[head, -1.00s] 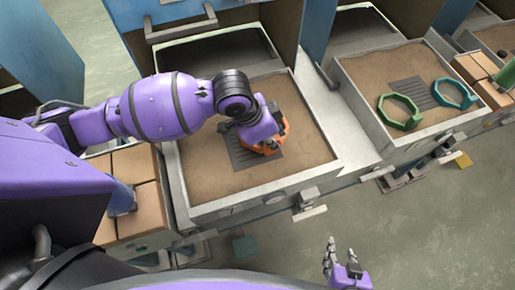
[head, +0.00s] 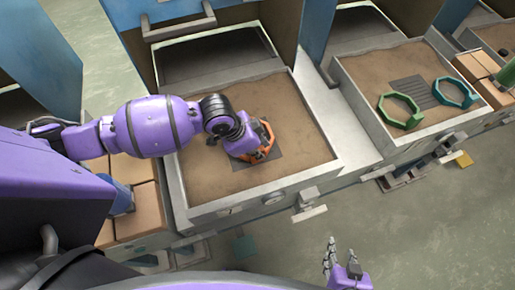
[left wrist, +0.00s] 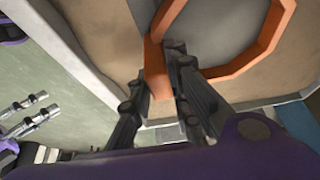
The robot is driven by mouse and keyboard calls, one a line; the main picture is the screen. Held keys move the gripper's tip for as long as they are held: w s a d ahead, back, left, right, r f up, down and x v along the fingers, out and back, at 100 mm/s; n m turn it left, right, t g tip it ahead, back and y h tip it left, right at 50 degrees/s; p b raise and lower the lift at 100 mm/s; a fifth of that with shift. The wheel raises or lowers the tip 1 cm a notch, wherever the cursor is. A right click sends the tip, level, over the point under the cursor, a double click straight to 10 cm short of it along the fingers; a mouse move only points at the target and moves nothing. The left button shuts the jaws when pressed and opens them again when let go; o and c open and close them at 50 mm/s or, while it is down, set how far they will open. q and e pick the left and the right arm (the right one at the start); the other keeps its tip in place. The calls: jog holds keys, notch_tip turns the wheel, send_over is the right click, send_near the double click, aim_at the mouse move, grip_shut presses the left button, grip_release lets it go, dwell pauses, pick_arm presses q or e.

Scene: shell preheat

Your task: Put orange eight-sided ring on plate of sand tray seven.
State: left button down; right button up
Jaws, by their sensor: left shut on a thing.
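The orange eight-sided ring (head: 266,148) is over the dark ribbed plate (head: 273,158) in the middle sand tray (head: 265,199), whose front bears a small mark that looks like a seven. My left gripper (head: 250,147) is shut on the ring's near-left side and partly hides it and the plate. In the left wrist view, the fingers (left wrist: 165,75) close around a block on the orange ring (left wrist: 246,72), with grey plate surface (left wrist: 215,25) inside it. I cannot tell whether the ring touches the plate. My right gripper (head: 338,256) is empty, fingers apart, in front of the trays.
The right-hand sand tray (head: 372,128) holds a green ring (head: 400,111) and a teal ring (head: 456,94) beside its plate. Cardboard-coloured boxes (head: 146,205) stand left of the middle tray. Blue housings rise behind the trays. Open floor lies in front.

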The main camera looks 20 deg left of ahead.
pick_arm(q)
jog(key=c, duration=1.6)
grip_release()
jog(key=shift+f, duration=0.15)
jog(key=shift+c, duration=0.2)
jog(key=shift+r, duration=0.2)
jog(key=p+v, duration=0.1)
jog(key=v, duration=1.1)
jog(key=shift+w, duration=0.1)
